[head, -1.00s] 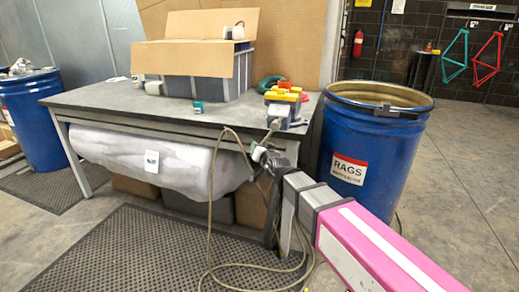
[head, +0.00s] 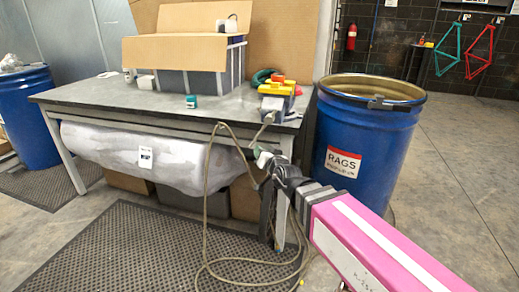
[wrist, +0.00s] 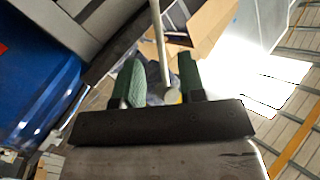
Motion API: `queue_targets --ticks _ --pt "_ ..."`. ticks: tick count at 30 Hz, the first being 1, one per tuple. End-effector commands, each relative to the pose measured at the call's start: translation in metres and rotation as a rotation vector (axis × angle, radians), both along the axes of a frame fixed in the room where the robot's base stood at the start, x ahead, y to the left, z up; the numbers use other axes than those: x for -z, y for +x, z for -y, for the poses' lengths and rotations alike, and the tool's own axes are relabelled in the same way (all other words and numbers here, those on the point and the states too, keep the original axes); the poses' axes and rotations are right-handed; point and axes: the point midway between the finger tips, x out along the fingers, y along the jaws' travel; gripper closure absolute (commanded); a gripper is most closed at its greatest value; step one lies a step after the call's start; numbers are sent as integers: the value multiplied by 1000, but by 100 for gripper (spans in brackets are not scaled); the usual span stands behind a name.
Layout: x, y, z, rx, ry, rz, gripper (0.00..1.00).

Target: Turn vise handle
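The blue-grey vise (head: 274,104) is mounted at the right front corner of the workbench (head: 120,100). Its thin pale handle (head: 264,129) slants down in front of the bench edge. My gripper (head: 258,154) is just below the handle's lower end in the head view. In the wrist view, my gripper (wrist: 160,80) is open with two green fingers. The pale handle (wrist: 157,35) comes down between the fingers, its round end knob (wrist: 172,96) near the palm. Gaps show on both sides of the bar; contact is not evident.
A blue rags bin (head: 365,140) stands right of the bench. A hose (head: 207,190) hangs down near my arm. A wrapped roll (head: 140,155) lies beneath the benchtop. A cardboard-topped crate (head: 190,65) and yellow items (head: 275,88) rest on the bench.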

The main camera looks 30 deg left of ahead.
Motion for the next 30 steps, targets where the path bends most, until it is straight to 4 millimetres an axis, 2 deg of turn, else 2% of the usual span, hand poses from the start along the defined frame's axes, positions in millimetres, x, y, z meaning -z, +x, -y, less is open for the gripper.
queue_targets --ticks 9,11,12,13,16,20,30 --pt "0 -3 4 0 -1 1 63" --pt "-1 -3 4 0 3 -2 83" --pt "-1 -3 3 1 12 -8 96" --pt "-3 -3 1 3 26 -18 100" --pt "-10 -2 -9 12 122 -91 100" --pt "-29 0 -28 29 363 -278 100" --pt "-82 6 -72 15 1189 -927 100"
